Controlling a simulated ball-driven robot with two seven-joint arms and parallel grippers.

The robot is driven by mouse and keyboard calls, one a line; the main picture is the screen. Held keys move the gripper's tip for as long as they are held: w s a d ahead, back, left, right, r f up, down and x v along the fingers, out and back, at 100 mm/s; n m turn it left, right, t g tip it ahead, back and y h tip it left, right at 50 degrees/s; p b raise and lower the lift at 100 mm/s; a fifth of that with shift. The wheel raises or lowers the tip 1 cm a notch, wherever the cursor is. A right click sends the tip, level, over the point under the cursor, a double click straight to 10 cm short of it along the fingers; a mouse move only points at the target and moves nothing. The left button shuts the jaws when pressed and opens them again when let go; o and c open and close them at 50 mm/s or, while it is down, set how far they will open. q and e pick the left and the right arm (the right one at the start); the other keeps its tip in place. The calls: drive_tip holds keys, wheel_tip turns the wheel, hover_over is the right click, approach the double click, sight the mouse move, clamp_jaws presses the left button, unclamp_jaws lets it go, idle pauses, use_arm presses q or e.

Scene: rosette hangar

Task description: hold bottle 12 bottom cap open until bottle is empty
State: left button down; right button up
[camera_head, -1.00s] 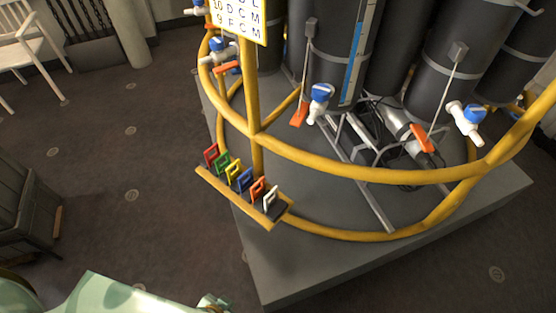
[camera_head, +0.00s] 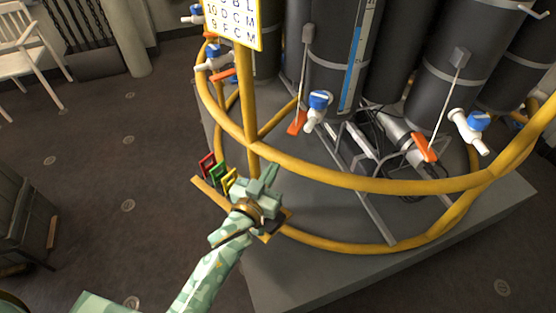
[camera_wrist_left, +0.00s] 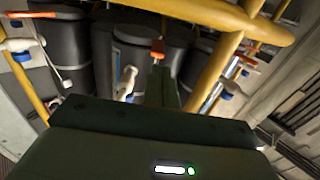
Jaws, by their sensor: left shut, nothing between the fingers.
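Several dark grey bottles stand in a ring on the rosette. I cannot read which is bottle 12. The near bottle (camera_head: 332,70) has a blue level strip, a blue-and-white tap (camera_head: 317,108) and an orange flap (camera_head: 297,123) on a thin rod at its bottom. A second bottle (camera_head: 445,85) at right has its own orange flap (camera_head: 424,147) and tap (camera_head: 470,127). My left gripper (camera_head: 269,175) is shut and empty, in front of the yellow rail and apart from the flaps. In the wrist view, an orange flap (camera_wrist_left: 158,46) shows just beyond its fingers (camera_wrist_left: 160,82). My right gripper is out of view.
Yellow rails (camera_head: 370,179) ring the bottles, with a yellow post (camera_head: 247,105) holding a lettered sign (camera_head: 232,20). A small rack (camera_head: 206,188) with coloured clips sits under my left gripper, partly hidden. Floor is open at left; a chair (camera_head: 22,50) stands far left.

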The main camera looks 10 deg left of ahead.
sight(292, 132)
use_arm(q)
drive_tip(key=shift+w+d+f+b, duration=0.1)
drive_tip(key=shift+w+d+b, duration=0.5)
drive_tip(key=shift+w, duration=1.35)
drive_tip(key=shift+w+d+r+b, duration=0.15)
drive_tip(key=shift+w+b, duration=0.7)
drive_tip(key=shift+w, duration=1.05)
drive_tip(key=shift+w+d+f+b, duration=0.15)
drive_tip(key=shift+w+d+b, duration=0.45)
drive_tip(key=shift+w, duration=1.35)
drive_tip(key=shift+a, duration=0.2)
drive_tip(key=shift+w+r+p, duration=0.15)
drive_tip(key=shift+r+p, duration=0.5)
drive_tip(key=shift+r, duration=0.4)
drive_tip(key=shift+w+r+p, duration=0.15)
drive_tip(key=shift+r+p, duration=0.5)
drive_tip(key=shift+r, duration=0.4)
drive_tip(key=shift+d+f, duration=0.1)
drive_tip(key=shift+f+b, duration=1)
drive_tip(key=shift+f, duration=0.75)
drive_tip(key=shift+s, duration=0.15)
drive_tip(key=shift+f, duration=0.1)
